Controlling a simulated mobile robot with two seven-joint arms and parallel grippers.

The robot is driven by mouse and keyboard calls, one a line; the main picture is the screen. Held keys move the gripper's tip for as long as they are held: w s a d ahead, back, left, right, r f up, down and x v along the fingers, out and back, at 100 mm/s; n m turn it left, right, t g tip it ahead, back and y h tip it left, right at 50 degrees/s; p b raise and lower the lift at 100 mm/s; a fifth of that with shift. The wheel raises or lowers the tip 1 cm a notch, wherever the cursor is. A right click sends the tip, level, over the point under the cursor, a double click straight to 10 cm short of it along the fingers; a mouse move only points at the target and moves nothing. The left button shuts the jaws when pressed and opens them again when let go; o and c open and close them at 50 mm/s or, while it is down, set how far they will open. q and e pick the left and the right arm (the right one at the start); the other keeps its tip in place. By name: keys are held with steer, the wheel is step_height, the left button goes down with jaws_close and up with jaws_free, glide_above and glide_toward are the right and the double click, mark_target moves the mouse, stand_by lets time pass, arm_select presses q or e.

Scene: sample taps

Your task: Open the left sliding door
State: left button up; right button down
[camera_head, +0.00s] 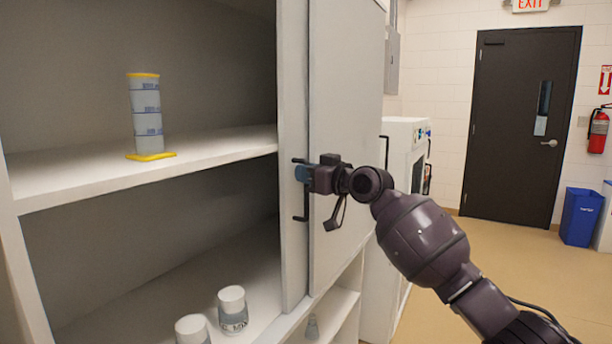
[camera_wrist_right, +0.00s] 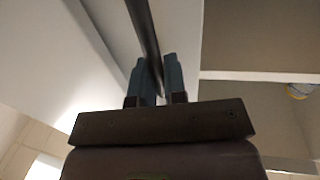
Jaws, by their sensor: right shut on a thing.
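The left sliding door (camera_head: 292,90) shows as a narrow light strip; most of it appears hidden behind the wider right door panel (camera_head: 345,95). Its dark bar handle (camera_head: 306,205) is upright near the strip's right side. My right gripper (camera_head: 302,174) is shut on this handle, its blue fingers on either side of the bar. In the right wrist view, the handle (camera_wrist_right: 143,25) runs between the fingers (camera_wrist_right: 158,82). The left part of the cabinet stands open, showing its shelves. My left gripper is not in view.
A stack of grey containers with yellow ends (camera_head: 146,112) stands on the upper shelf (camera_head: 215,150). White-lidded jars (camera_head: 232,308) stand below. A second handle (camera_head: 385,152) is at the right panel's far edge. Open floor (camera_head: 510,270) lies at the right.

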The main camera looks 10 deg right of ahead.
steer(key=shift+r, duration=0.15)
steer(key=c, duration=1.2)
jaws_free()
steer(key=shift+p+v, duration=0.65)
steer(key=shift+v, duration=4.8)
